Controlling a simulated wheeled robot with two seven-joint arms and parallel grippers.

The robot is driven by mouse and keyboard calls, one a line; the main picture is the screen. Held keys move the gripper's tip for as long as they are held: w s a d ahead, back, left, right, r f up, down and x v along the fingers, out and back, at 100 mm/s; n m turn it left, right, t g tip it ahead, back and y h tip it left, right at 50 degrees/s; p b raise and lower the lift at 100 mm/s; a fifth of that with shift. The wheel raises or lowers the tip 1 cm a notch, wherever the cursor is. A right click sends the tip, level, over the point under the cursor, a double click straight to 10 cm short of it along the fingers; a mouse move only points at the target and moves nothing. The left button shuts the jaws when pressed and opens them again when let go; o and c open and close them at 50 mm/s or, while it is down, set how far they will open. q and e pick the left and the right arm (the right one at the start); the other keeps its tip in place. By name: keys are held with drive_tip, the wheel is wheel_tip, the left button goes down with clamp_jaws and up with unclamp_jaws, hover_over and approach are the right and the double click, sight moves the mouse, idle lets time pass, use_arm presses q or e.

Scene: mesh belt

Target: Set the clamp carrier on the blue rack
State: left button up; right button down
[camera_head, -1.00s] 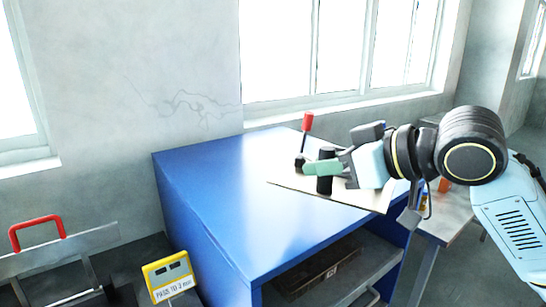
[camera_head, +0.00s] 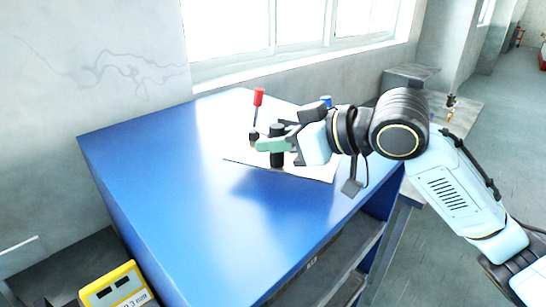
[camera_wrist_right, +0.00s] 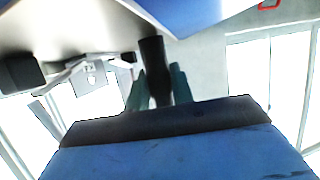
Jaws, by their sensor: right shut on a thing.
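The clamp carrier is a thin pale plate (camera_head: 312,173) with a black post (camera_head: 277,150) and a toggle clamp with a red handle (camera_head: 258,97). My right gripper (camera_head: 272,144), with green fingertips, is shut on the black post. The right wrist view shows the post (camera_wrist_right: 154,65) between the two fingers. The blue rack (camera_head: 190,200) has a wide flat top. The carrier is over the rear right part of that top, roughly level, with a shadow in front of it. It looks held above the surface, but the gap is hard to judge. My left gripper is out of view.
The rack's top is bare to the left and front of the carrier. An open shelf (camera_head: 335,262) lies under its right side. A windowed wall is behind, and a grey bench (camera_head: 455,112) stands at the right.

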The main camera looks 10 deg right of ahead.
sight(284, 159)
wheel_tip(284, 159, down, 3)
drive_tip(key=shift+w+f, duration=0.1)
drive_tip(key=shift+f, duration=0.25)
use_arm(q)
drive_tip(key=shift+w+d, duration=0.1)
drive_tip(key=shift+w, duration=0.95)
use_arm(e)
drive_tip(key=c, duration=1.2)
unclamp_jaws()
drive_tip(key=shift+f, duration=0.15)
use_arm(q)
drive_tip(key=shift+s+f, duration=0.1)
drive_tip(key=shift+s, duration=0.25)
